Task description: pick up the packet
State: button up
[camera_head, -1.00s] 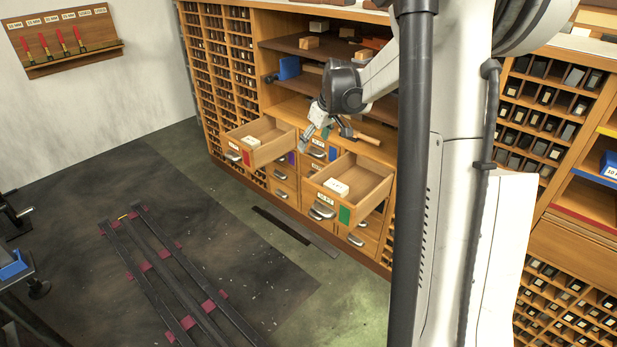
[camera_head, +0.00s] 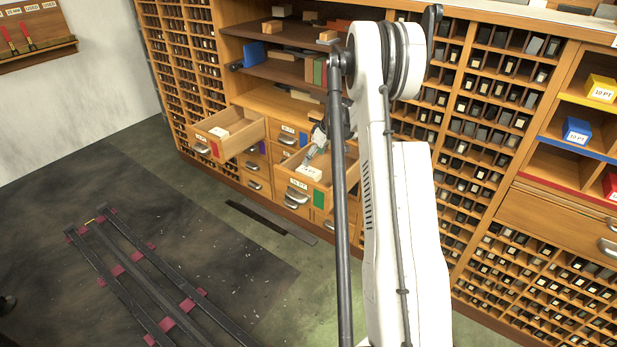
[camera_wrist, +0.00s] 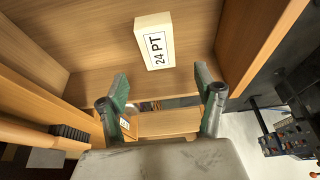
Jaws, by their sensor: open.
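A cream packet labelled "24 PT" (camera_wrist: 154,42) lies flat on the wooden floor of an open drawer in the wrist view. In the head view the packet (camera_head: 311,172) lies in the right-hand open drawer (camera_head: 322,191), which has a green mark on its front. My gripper (camera_wrist: 163,92) is open and empty, with one finger on each side. The packet lies beyond the fingertips, roughly centred between them and apart from them. In the head view my gripper (camera_head: 310,154) is over this drawer, close to the packet; my arm hides the drawer's right part.
Another open drawer (camera_head: 245,143) to the left holds a pale packet (camera_head: 219,132). The drawer walls (camera_wrist: 262,35) rise around the packet. Shelves above hold a blue block (camera_head: 254,52) and wooden pieces. The floor in front is mostly clear, with dark rails (camera_head: 130,262) lying on it.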

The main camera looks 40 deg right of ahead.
aim_at(309, 171)
jog(key=x, duration=0.4)
jog(key=shift+b, duration=0.35)
jog(key=shift+s+d+b+x, duration=0.15)
jog(key=shift+b+x, duration=0.4)
jog(key=shift+x, duration=0.8)
jog(key=shift+s+d+b+x, duration=0.15)
jog(key=shift+b+x, duration=0.35)
jog(key=shift+x, duration=0.85)
jog(key=shift+a+f, duration=0.1)
grip_shut()
